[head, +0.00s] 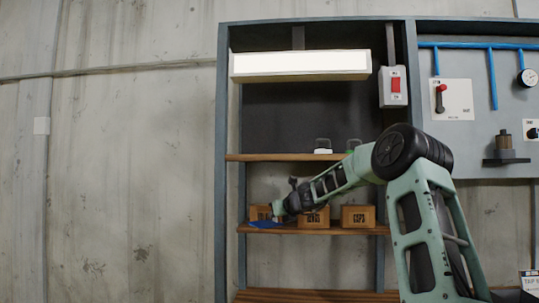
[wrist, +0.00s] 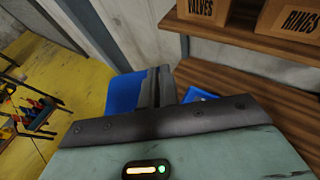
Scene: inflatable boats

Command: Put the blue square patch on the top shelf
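The blue square patch (head: 267,224) is at the left end of the middle shelf, by the shelf's front edge. In the wrist view the blue patch (wrist: 122,93) shows on both sides of my fingers, its left part out past the shelf edge. My gripper (head: 278,209) is at the patch; in the wrist view its fingers (wrist: 158,86) are close together and look shut on it. The part between the fingers is hidden. The top shelf (head: 270,157) is the wooden board above, with its left part bare.
Wooden boxes, including one marked caps (head: 358,216), stand on the middle shelf beside my gripper. Small objects (head: 323,146) stand on the top shelf right of its middle. A lamp (head: 300,64) hangs above it. A dark upright frames the left side.

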